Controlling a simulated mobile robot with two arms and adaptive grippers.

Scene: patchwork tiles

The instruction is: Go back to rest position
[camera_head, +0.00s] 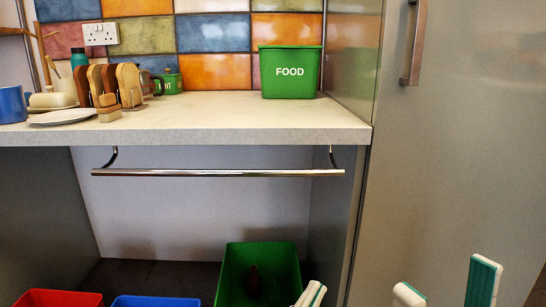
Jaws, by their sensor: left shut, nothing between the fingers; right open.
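My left gripper (312,293) shows only its white and green fingertips at the bottom edge. The fingers are together with nothing between them, in front of the right side of a green bin (290,262) below the counter. My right gripper (446,275) is at the bottom right, in front of the grey cabinet door. Its two white and green fingers are wide apart and nothing is between them. The rest of both arms is out of view.
A counter (230,112) spans the left and middle, with a metal rail (218,173) beneath it. On it stand a green FOOD bin (290,84), wooden boards in a rack and a blue mug (12,104). Red (60,298) and blue (155,301) bins sit below. A tall grey door (460,150) fills the right.

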